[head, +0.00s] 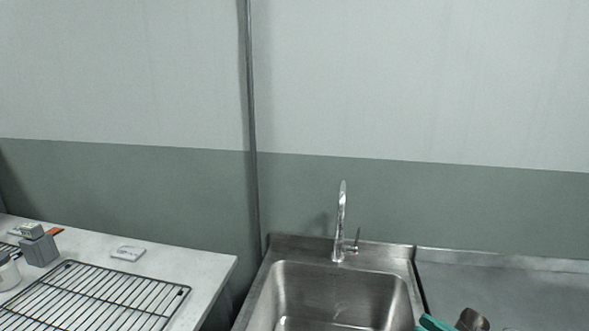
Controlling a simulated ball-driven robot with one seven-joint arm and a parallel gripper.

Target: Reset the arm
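I cannot make out my gripper or my arm in the head view. A teal piece (432,323) and a brownish-grey rounded piece (472,320) show at the bottom edge, right of the sink. Both are cut off by the frame, so I cannot tell what they are.
A steel sink (282,296) with an upright tap (341,220) stands in the middle. A steel counter (520,285) adjoins it at right. At left, a pale table (190,268) bears a black wire rack (95,297), a grey box (39,250) and a small white item (128,253).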

